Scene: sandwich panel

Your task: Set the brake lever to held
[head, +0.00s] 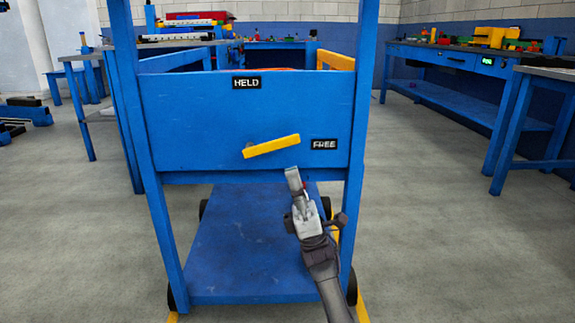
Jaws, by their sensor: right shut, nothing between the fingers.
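The yellow brake lever (271,146) is on the blue front panel of a cart. It lies nearly level, its right end slightly raised and pointing toward the FREE label (324,144). The HELD label (246,83) is higher up, above the lever's left end. My right gripper (292,172) is shut and empty, just below the right part of the lever. A small gap shows between its tips and the lever in the picture; the depth between them is hard to tell. My left gripper is out of view.
The blue cart (190,130) has posts on both sides, a low shelf (245,265) and dark wheels. Blue workbenches with coloured items stand at the right (450,60) and behind at the left. The grey floor around the cart is mostly clear.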

